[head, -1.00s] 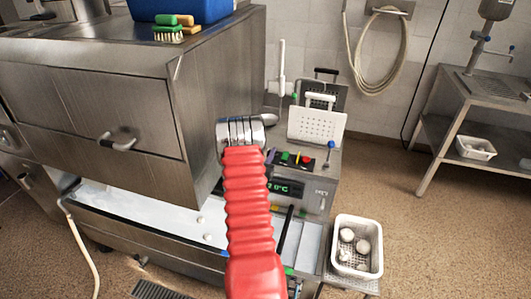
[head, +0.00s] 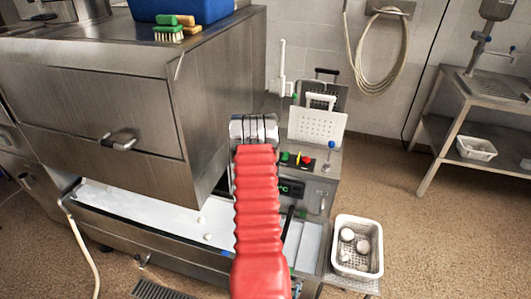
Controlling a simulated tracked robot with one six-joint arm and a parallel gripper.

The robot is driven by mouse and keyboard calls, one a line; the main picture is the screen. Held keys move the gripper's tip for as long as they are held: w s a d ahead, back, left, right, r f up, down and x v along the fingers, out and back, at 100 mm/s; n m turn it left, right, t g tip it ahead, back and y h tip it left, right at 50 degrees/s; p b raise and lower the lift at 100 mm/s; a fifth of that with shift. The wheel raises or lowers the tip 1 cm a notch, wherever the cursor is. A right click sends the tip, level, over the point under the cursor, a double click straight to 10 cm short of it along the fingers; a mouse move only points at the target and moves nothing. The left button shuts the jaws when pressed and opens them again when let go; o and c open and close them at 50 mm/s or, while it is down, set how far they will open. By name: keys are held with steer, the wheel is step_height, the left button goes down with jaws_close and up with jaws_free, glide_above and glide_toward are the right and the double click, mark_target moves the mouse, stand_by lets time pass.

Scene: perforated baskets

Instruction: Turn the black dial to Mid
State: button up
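The control box (head: 318,188) stands right of the big steel cabinet. On its top, a green button (head: 285,157) and a red button (head: 306,160) sit with a small yellow piece (head: 297,157) between them. I cannot tell whether that piece belongs to the black dial; no dial or Mid label is clearly readable. A lever with a blue knob (head: 332,145) stands right of the buttons. My arm's red sleeve rises in front of the box, ending in a metal wrist (head: 254,129) left of the buttons. My gripper's fingers are hidden behind the wrist.
The steel cabinet (head: 90,110) rises close on the left. A white perforated plate (head: 317,126) stands behind the buttons. A white basket (head: 358,222) with several round white pieces is at lower right. The floor further right is open.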

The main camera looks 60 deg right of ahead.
steer(key=shift+w, duration=0.2)
steer(key=o, duration=0.8)
steer(key=shift+o, duration=1.3)
steer(key=shift+s, duration=0.1)
steer(key=shift+a, duration=0.15)
steer(key=v, duration=1.3)
steer(key=shift+s+a+r, duration=0.15)
steer(key=shift+s+a, duration=0.05)
steer(key=shift+a, duration=0.1)
